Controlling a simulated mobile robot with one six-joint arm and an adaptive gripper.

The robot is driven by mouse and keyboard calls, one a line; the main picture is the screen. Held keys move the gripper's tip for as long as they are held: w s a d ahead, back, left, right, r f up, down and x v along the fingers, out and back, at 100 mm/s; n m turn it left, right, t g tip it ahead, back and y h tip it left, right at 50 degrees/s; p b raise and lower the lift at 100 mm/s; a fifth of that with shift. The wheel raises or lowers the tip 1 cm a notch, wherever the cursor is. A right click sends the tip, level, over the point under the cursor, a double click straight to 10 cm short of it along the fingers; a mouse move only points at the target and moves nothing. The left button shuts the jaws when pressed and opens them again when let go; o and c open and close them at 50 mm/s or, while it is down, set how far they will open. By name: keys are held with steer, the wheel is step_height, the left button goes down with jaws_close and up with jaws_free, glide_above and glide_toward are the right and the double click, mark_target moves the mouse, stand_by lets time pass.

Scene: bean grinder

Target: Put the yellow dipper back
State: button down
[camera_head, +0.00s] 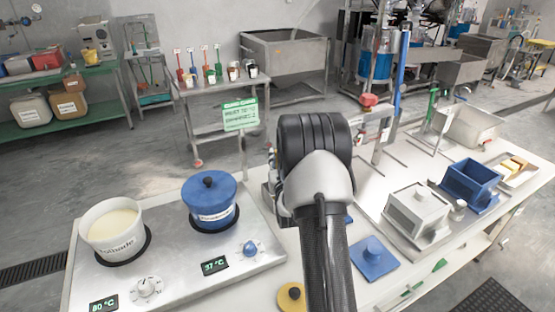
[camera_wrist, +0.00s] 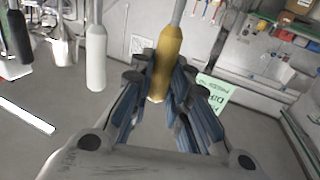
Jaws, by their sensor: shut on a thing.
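The yellow dipper shows in the wrist view as a yellow handle (camera_wrist: 168,55) with a thin grey rod at the top edge of the picture. My gripper (camera_wrist: 160,88) is shut around the lower part of this handle. The dipper's bowl is out of view. A white handle (camera_wrist: 96,60) stands to its left, apart from my gripper, and a black handle (camera_wrist: 20,38) is further left. In the head view my arm hides my gripper and the yellow dipper.
A hotplate (camera_head: 185,275) bears a white pot (camera_head: 112,245) and a blue lidded pot (camera_head: 210,215). A yellow lid (camera_head: 291,296) and a blue lid (camera_head: 374,257) lie on the table. A white box (camera_head: 418,212) and blue container (camera_head: 468,180) stand right. A green sign (camera_head: 240,114) stands behind.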

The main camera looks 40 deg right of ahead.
steer(key=c, duration=1.5)
jaws_free()
steer(key=shift+f, duration=0.1)
steer(key=shift+c, duration=0.2)
steer(key=p+v, duration=0.2)
steer(key=v, duration=0.9)
steer(key=a+r+n+g+y, duration=0.25)
steer(key=a+r, duration=0.25)
steer(key=a, duration=0.3)
steer(key=a+r+n+g+y, duration=0.1)
steer(key=a+r+g+y, duration=0.15)
steer(key=a+r, duration=0.45)
steer(key=s+a+n+g+y, duration=0.1)
steer(key=s+a+g, duration=0.1)
steer(key=s+a, duration=0.3)
steer(key=s+a+g+y, duration=0.1)
steer(key=s+a, duration=0.5)
steer(key=s, duration=0.6)
steer(key=s+a+n+g+y, duration=0.1)
steer(key=s+a+g+y, duration=0.1)
steer(key=s+a, duration=0.3)
steer(key=s, duration=0.4)
steer(key=shift+a+r+n+g, duration=0.25)
steer(key=shift+a+n+g, duration=0.05)
steer(key=shift+n+g, duration=0.1)
steer(key=shift+s, duration=0.1)
